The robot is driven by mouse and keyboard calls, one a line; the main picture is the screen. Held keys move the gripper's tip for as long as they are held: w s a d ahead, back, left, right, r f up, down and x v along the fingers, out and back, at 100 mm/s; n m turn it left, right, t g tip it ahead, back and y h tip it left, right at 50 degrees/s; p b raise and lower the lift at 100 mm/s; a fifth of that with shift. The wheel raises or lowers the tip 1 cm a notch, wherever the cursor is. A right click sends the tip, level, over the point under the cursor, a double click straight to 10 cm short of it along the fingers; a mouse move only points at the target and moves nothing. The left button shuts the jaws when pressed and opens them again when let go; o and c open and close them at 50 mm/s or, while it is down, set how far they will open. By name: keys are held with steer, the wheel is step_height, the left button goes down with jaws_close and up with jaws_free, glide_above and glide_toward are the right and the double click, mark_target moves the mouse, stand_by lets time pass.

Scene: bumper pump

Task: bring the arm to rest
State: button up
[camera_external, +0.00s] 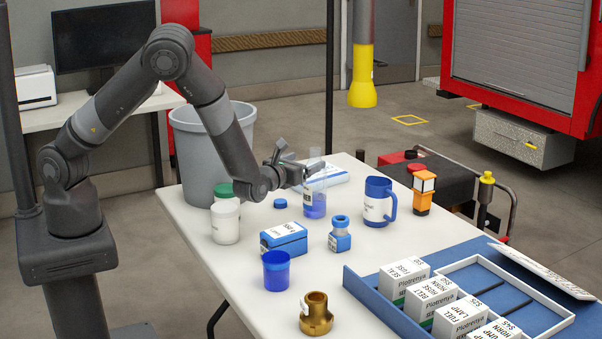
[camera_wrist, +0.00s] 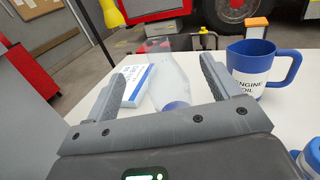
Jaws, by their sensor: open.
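My gripper (camera_external: 302,172) is open and held low over the far part of the white table (camera_external: 215,262). In the wrist view its two fingers (camera_wrist: 162,68) stand wide apart. A clear bottle with a blue bottom (camera_wrist: 168,82) shows between them, with a gap visible on each side. In the external view this bottle (camera_external: 315,204) stands upright on the table at the fingertips, partly hidden by them. My arm is stretched out from the left, bent at the elbow.
A blue engine oil jug (camera_external: 375,203) stands right of the gripper. A white-and-blue box (camera_external: 330,175) lies behind it. A white jar (camera_external: 225,222), a blue box (camera_external: 284,239), a blue cup (camera_external: 276,272) and a brass fitting (camera_external: 316,318) stand nearer. A blue tray (camera_external: 368,297) holds several boxes.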

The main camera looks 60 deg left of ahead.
stand_by(0.4)
steer(key=s+a+r+n+g+y, duration=0.4)
steer(key=s+a+r+n+y, duration=0.25)
steer(key=a+r+n, duration=0.6)
steer(key=s+a+r+n+g+h, duration=0.1)
steer(key=s+a+n+g, duration=0.2)
steer(key=s, duration=0.3)
steer(key=s+a+r+n+g, duration=0.2)
steer(key=s+a+n+g, duration=0.1)
steer(key=s, duration=0.3)
steer(key=s+a+r+n+g+h, duration=0.1)
steer(key=s+a+n+g, duration=0.2)
steer(key=s+n, duration=0.2)
steer(key=shift+s+a+r+h, duration=0.1)
steer(key=shift+s+r+h, duration=0.15)
steer(key=shift+s+h, duration=0.15)
steer(key=s+d+r+n+t+h, duration=0.2)
steer(key=s+d+n+h, duration=0.5)
steer(key=s+d+h, duration=0.4)
steer(key=shift+s+r+n, duration=0.35)
steer(key=shift+s+r, duration=0.2)
steer(key=shift+s, duration=0.7)
